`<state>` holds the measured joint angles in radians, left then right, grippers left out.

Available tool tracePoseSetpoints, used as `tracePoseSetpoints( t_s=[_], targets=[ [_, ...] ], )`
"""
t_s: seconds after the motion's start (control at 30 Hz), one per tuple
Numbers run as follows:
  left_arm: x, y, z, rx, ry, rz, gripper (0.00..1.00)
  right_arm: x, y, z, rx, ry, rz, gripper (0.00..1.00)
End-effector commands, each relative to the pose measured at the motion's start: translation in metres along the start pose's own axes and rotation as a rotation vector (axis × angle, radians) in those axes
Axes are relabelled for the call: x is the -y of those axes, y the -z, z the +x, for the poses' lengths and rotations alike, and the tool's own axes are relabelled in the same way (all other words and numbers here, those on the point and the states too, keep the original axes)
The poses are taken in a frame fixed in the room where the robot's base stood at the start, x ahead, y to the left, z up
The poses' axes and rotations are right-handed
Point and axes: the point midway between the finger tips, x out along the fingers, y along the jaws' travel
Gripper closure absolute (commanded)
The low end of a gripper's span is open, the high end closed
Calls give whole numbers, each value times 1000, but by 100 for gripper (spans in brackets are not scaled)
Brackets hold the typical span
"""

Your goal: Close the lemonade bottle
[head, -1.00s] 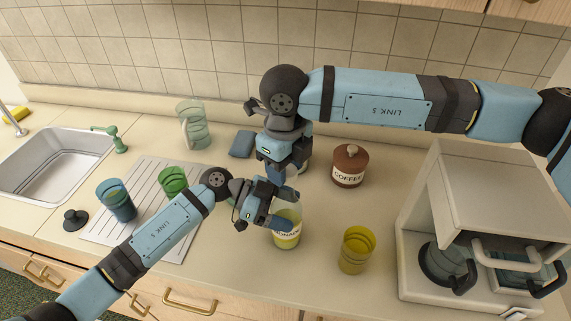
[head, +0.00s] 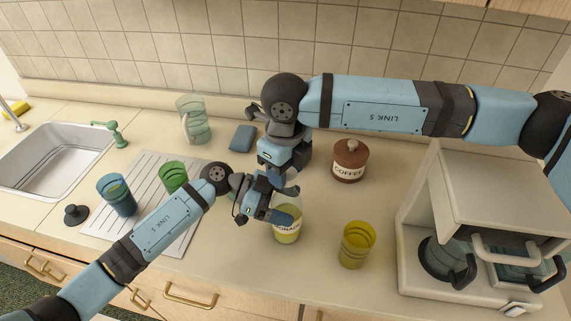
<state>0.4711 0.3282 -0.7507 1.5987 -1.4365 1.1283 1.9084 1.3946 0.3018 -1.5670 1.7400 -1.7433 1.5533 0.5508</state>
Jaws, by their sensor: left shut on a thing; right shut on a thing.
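The lemonade bottle (head: 287,234) stands upright on the counter, with pale yellow drink and a label on its lower part. My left gripper (head: 284,212) comes in from the left and is shut on the bottle's body. My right gripper (head: 282,184) is directly above, pointing down at the bottle's top. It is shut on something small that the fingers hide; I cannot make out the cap. The bottle's neck is also hidden by the two grippers, so I cannot tell whether the cap touches it.
A yellow glass (head: 356,246) stands right of the bottle, and a brown coffee jar (head: 349,161) behind it. A coffee machine (head: 470,230) fills the right side. A blue glass (head: 117,196) and green glass (head: 173,178) stand left, near the sink (head: 58,158). A glass pitcher (head: 194,120) stands behind.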

Motion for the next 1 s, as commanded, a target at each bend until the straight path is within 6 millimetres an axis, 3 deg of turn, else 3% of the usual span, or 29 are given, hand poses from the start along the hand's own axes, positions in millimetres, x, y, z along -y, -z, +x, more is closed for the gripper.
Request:
tracePoseSetpoints(
  t_s=[1.0],
  targets=[
    [0, 0, 0, 0, 0, 0, 68, 0, 0, 10, 1, 0, -2, 78]
  ],
)
